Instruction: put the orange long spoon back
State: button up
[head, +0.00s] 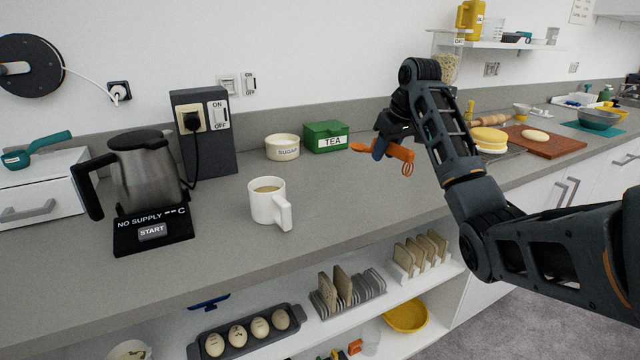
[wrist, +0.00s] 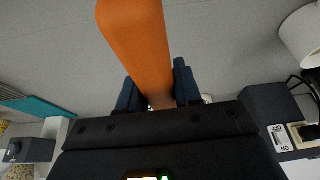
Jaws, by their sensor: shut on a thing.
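My gripper (head: 380,148) is shut on the orange long spoon (head: 398,152) and holds it above the grey counter, in front of the wall and right of the green tea box. In the wrist view, the spoon (wrist: 138,40) shows as a broad orange bar between the two dark blue fingers of my gripper (wrist: 158,95), running up out of the frame. Its far end is cut off there. In the head view the spoon looks short and foreshortened, partly covered by my gripper.
A white mug (head: 268,203) stands on the counter, with a sugar pot (head: 283,148) and tea box (head: 326,136) behind. A kettle (head: 146,170) is at left. A cutting board (head: 550,143) lies at right. Below, a shelf holds an egg tray (head: 246,333) and toast racks (head: 360,291).

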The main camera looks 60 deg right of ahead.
jog(key=w+a+f, duration=0.1)
jog(key=w+f, duration=0.1)
jog(key=w, duration=0.1)
jog(key=w+a+f+p, duration=0.1)
jog(key=w+a+f, duration=0.1)
jog(key=w, duration=0.2)
jog(key=w+a+f, duration=0.2)
jog(key=w+f, duration=0.1)
jog(key=shift+w+a+p, duration=0.15)
jog(key=shift+a+p, duration=0.05)
jog(key=shift+p, duration=0.15)
jog(key=shift+f+p, duration=0.75)
jog(key=shift+f, duration=1.05)
jog(key=shift+f, duration=0.15)
jog(key=o, duration=1.1)
jog(key=shift+c, duration=0.2)
jog(key=shift+f+b, duration=0.15)
jog(key=shift+b, duration=0.4)
jog(key=v, duration=0.8)
jog(key=shift+b, duration=0.45)
